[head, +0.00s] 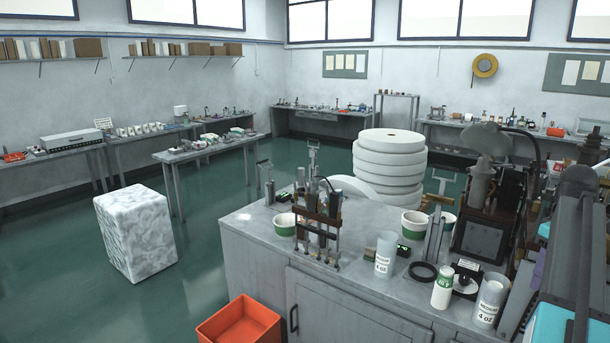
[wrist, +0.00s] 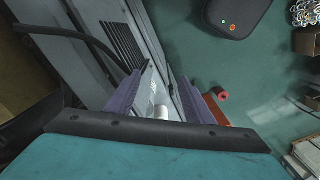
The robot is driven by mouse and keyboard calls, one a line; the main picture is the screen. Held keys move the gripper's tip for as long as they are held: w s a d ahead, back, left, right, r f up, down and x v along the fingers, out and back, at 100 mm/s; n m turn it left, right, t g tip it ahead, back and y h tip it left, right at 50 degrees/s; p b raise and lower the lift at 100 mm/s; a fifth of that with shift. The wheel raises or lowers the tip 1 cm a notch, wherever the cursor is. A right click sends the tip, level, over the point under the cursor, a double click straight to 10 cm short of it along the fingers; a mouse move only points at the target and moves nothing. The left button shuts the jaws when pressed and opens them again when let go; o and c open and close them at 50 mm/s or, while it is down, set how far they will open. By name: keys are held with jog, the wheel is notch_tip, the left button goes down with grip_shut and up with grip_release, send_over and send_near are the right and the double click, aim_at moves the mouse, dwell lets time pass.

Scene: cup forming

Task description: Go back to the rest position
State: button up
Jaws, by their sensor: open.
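My gripper (wrist: 165,92) shows in the wrist view with its two purple-grey fingers apart, behind a dark bar and a teal surface. A small white round thing (wrist: 161,112) shows in the gap between the fingers. I cannot tell how far below them it is, and nothing looks gripped. In the head view, white-and-green cups (head: 285,224) (head: 413,224) stand on the grey workbench (head: 255,235). Clear cups marked 4 oz (head: 384,258) (head: 490,300) stand on its right part.
A dark clamp fixture (head: 318,225) and a dark machine (head: 487,215) stand on the bench. An orange bin (head: 240,322) is in front of it. A white wrapped block (head: 136,232) stands on the open green floor. Stacked white rolls (head: 389,160) are behind the bench.

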jog(key=w+a+f+n+g+b, duration=0.1)
jog(key=w+a+f, duration=0.1)
jog(key=a+f, duration=0.35)
jog(key=w+a+f+n+g+y+b, duration=0.1)
jog(key=w+a+f, duration=0.15)
jog(key=f, duration=0.55)
jog(key=w+a+f+b, duration=0.1)
jog(key=w+a+f, duration=0.1)
jog(key=a+f, duration=0.4)
jog(key=s+a+f+n+g+b, duration=0.1)
jog(key=a+f, duration=0.4)
jog(key=f, duration=0.3)
jog(key=s+a+f+g+b, duration=0.1)
jog(key=a+f, duration=0.3)
jog(key=f, duration=0.3)
jog(key=s+a+f+n+g+b, duration=0.1)
jog(key=a+f+b, duration=0.1)
jog(key=a+f, duration=0.45)
jog(key=s+a+f+m+b, duration=0.1)
jog(key=s+a+f+m, duration=0.1)
jog(key=s+a+f, duration=0.3)
jog(key=s+a+f+m+b, duration=0.2)
jog(key=s+a+f, duration=0.4)
jog(key=s+f, duration=0.8)
jog(key=s+a+f+m+h+b, duration=0.1)
jog(key=s+a+f+m, duration=0.2)
jog(key=f, duration=1.1)
jog(key=shift+s+a+g+b, duration=0.4)
jog(key=shift+s+a, duration=1.15)
jog(key=shift+s, duration=1.65)
